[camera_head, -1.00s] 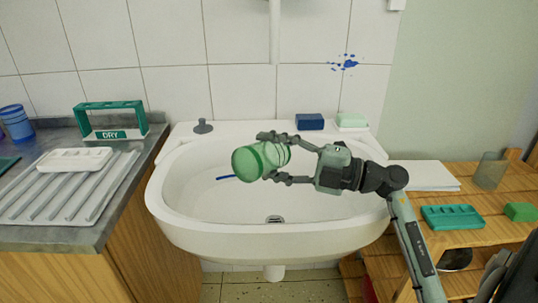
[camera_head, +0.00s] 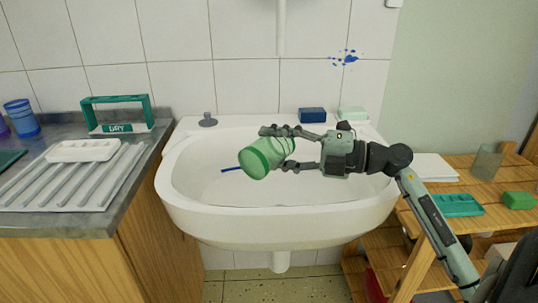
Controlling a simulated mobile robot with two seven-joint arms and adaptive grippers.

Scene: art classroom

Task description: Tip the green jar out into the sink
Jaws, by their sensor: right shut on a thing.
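The green jar (camera_head: 266,158) is see-through and lies tilted over the basin, with its darker green end toward the lower left. I cannot tell whether that end is its mouth or its base. My right gripper (camera_head: 282,148) comes in from the right and is shut around the jar's side. The white sink (camera_head: 196,199) is below it; the jar is inside the outline of the rim, apparently above the basin floor. No liquid is seen pouring out. A thin blue streak (camera_head: 231,169) lies in the basin left of the jar. My left gripper is out of view.
A grey plug (camera_head: 208,121), a blue block (camera_head: 312,115) and a pale green block (camera_head: 351,113) sit on the back ledge. A counter with a ribbed tray (camera_head: 70,185) and the DRY rack (camera_head: 118,127) is left; a wooden shelf (camera_head: 505,190) is right.

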